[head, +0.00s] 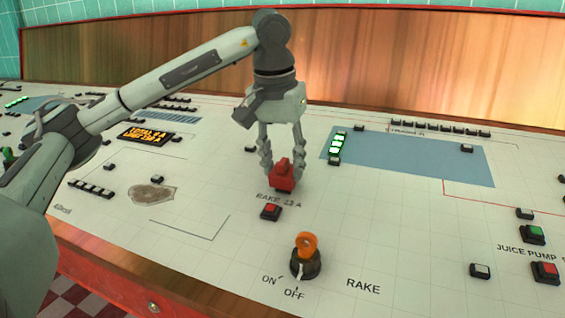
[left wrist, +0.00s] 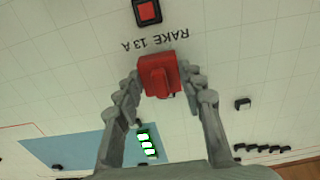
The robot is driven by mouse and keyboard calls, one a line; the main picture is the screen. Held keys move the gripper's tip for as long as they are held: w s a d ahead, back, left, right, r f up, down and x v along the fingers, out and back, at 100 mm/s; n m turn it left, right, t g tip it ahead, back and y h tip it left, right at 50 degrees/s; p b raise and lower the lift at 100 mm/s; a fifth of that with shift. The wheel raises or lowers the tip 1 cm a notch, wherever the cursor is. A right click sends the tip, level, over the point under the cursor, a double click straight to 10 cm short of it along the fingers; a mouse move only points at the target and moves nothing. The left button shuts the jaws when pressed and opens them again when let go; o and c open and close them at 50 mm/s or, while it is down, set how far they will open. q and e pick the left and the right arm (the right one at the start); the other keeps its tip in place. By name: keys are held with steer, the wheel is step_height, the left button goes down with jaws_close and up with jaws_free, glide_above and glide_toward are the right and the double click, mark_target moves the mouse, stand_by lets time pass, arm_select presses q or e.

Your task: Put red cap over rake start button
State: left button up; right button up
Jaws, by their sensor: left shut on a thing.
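My left gripper (head: 281,165) is shut on the red cap (head: 283,177) and holds it over the control panel, just behind the "RAKE 13 A" label. In the left wrist view the red cap (left wrist: 158,76) sits between the two fingertips. The rake start button (head: 271,212) is a red square in a black housing, uncovered, in front of the cap. It also shows in the left wrist view (left wrist: 147,12), beyond the label. I cannot tell whether the cap touches the panel. My right gripper is not in view.
An orange-topped key switch (head: 305,257) marked ON and OFF stands in front of the button. Green and red juice pump buttons (head: 540,252) are at the right. A blue area (head: 420,160) with lit keys (head: 337,147) lies behind. The panel around the button is mostly clear.

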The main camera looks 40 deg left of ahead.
arm_select(q)
steer(key=shift+b+x, duration=0.5)
steer(key=shift+x, duration=0.3)
steer(key=o, duration=1)
steer(key=shift+p+v, duration=1.95)
steer(key=shift+v, duration=2.05)
